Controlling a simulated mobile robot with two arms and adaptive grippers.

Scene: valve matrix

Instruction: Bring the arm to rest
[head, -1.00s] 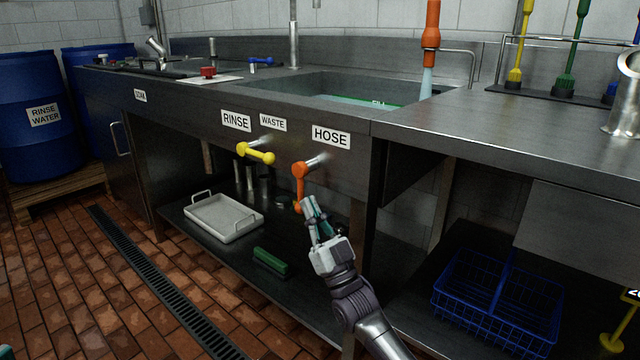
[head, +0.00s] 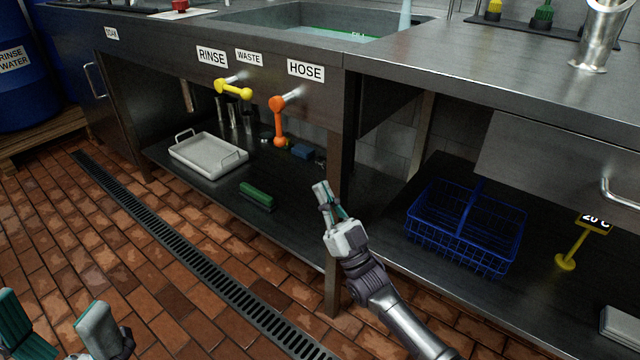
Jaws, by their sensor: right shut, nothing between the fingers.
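My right gripper (head: 326,202) is in front of the sink bench, below and to the right of the orange valve handle (head: 278,122). Its fingers are closed with nothing between them, and it is apart from the handle. The orange handle under the HOSE label (head: 306,69) hangs pointing down. The yellow handle (head: 233,90) near the RINSE label (head: 211,56) lies nearly level. My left gripper (head: 55,325) shows at the bottom left with its two fingers spread wide apart, empty, over the brick floor.
A grey tray (head: 208,158) and a green brush (head: 257,195) are on the lower shelf. A blue wire basket (head: 465,232) and a yellow sign stand (head: 577,243) are at the right. A floor drain (head: 190,245) runs along the bench. A blue barrel (head: 18,75) stands at left.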

